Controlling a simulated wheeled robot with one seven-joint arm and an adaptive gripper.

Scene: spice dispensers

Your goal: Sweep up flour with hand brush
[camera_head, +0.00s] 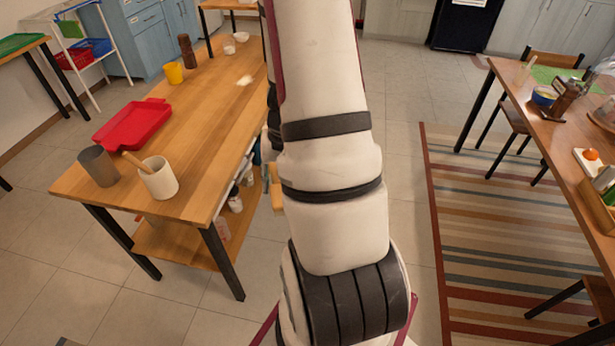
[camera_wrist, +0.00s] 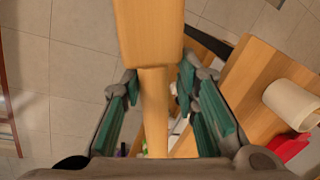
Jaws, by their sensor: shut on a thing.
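The hand brush (camera_wrist: 148,35) is pale wood, with a wide block and a narrower handle. My gripper (camera_wrist: 158,88) is shut on its handle, one green-padded finger on each side. In the head view, part of the brush (camera_head: 276,188) shows beside my arm, off the table's right edge and low; my gripper is mostly hidden behind the arm there. The bristles cannot be made out. A small pale patch of flour (camera_head: 245,80) lies on the wooden table (camera_head: 190,110), toward its far right side.
A red dustpan-like tray (camera_head: 130,125) lies on the table's left side. A white mortar with pestle (camera_head: 159,180) and a grey cup (camera_head: 98,166) stand at the near end. A yellow cup (camera_head: 174,73), pepper mill (camera_head: 187,52) and small bowls (camera_head: 241,37) stand farther back.

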